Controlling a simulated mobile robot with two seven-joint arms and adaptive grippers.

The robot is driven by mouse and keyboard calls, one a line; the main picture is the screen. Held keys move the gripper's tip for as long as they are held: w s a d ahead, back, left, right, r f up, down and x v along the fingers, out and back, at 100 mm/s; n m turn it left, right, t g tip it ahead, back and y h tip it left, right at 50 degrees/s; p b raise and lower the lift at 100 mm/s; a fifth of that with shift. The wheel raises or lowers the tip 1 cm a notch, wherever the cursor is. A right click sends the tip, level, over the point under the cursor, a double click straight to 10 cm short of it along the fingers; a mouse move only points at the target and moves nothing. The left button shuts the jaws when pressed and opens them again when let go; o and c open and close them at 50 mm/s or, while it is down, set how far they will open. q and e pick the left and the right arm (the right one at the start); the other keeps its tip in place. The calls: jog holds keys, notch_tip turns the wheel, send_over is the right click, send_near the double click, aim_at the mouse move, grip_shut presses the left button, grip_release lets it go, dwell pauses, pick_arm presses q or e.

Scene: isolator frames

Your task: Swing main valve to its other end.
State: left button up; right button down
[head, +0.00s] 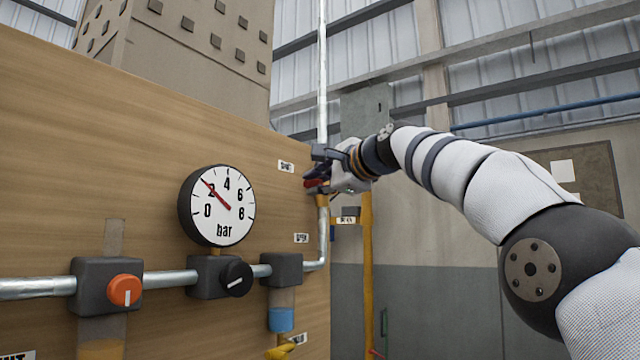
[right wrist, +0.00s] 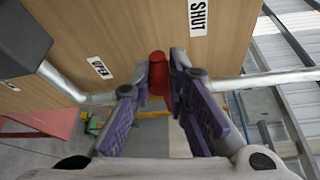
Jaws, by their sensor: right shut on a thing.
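The main valve's red handle (head: 315,183) shows in the head view on the vertical pipe at the board's right edge. My right gripper (head: 318,178) is shut on it and hides much of the handle and valve body. In the right wrist view the red handle (right wrist: 158,72) sits between the purple finger pads. The SHUT label (head: 286,167) is on the board up and left of the handle; the OPEN label (head: 301,238) is lower down. Both the SHUT label (right wrist: 198,17) and OPEN label (right wrist: 99,68) also show in the wrist view. My left gripper is out of view.
A pressure gauge (head: 218,206) reads about 2 bar. Below it a horizontal pipe (head: 170,279) carries an orange knob (head: 124,290) and a black knob (head: 237,278). A yellow handle (head: 280,352) is at the bottom. A yellow post (head: 367,270) stands right of the board.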

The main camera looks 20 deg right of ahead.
jog(key=shift+w+f, duration=0.1)
jog(key=shift+f, duration=0.05)
jog(key=c, duration=1.9)
grip_release()
jog(key=o, duration=0.3)
jog(key=shift+w, duration=0.15)
jog(key=shift+o, duration=0.2)
